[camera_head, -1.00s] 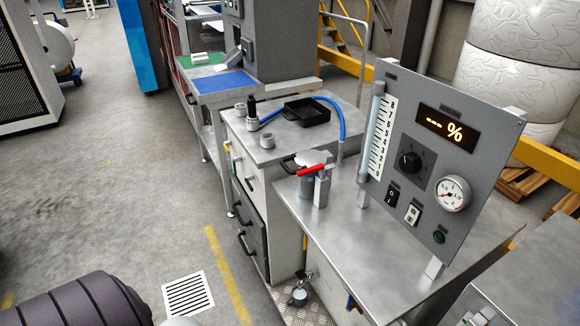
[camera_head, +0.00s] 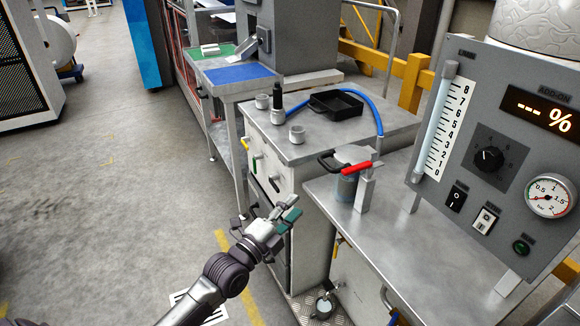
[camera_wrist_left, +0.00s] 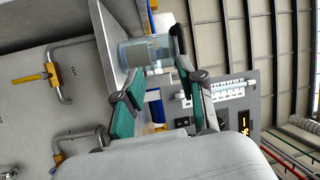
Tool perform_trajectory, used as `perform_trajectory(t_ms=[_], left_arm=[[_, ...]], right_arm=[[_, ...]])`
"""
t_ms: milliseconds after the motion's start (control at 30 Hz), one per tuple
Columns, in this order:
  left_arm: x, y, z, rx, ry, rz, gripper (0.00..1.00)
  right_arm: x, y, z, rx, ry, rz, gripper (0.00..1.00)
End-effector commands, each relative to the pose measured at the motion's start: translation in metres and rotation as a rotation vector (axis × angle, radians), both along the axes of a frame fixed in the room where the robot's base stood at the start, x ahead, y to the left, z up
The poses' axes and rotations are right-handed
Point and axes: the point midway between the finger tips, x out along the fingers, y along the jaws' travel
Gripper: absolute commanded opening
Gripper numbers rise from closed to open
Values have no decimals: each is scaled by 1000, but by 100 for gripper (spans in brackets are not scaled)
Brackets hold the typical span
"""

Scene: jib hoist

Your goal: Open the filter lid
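The filter is a clear grey cylinder (camera_head: 347,187) on the near steel bench, beside a metal post. Its lid (camera_head: 341,163) lies across the top, with a black loop at the left and a red lever (camera_head: 356,169) at the right. The lid looks closed. My left gripper (camera_head: 291,212) is open and empty, to the left of the filter and lower, in front of the drawer cabinet. In the left wrist view the clear cylinder (camera_wrist_left: 148,52) shows beyond and between the spread green-padded fingers (camera_wrist_left: 160,95). My right gripper is not in view.
A grey panel (camera_head: 470,210) with gauge, dial and display stands on the steel bench (camera_head: 400,240) to the right. The cabinet top (camera_head: 340,145) behind holds small cups, a black tray (camera_head: 335,104) and a blue hose. Floor at left is free.

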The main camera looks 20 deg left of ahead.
Motion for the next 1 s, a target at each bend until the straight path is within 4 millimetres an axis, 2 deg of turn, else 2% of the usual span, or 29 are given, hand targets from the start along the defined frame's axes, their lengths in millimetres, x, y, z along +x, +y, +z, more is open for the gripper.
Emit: perform_trajectory(t_ms=[67, 167, 367, 700, 833, 1000], left_arm=[[-2, -5, 21, 35, -59, -10, 39], [1, -7, 32, 50, -83, -12, 39], [29, -15, 38, 48, -83, -11, 39], [97, -33, 50, 48, -81, -11, 39], [114, -37, 52, 49, -80, -12, 39], [126, -41, 54, 50, -79, -12, 39]], right_arm=[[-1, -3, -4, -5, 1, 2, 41], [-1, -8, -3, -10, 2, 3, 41], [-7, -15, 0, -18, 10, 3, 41], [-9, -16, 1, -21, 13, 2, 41], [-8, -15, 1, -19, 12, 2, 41], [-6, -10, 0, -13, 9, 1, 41]])
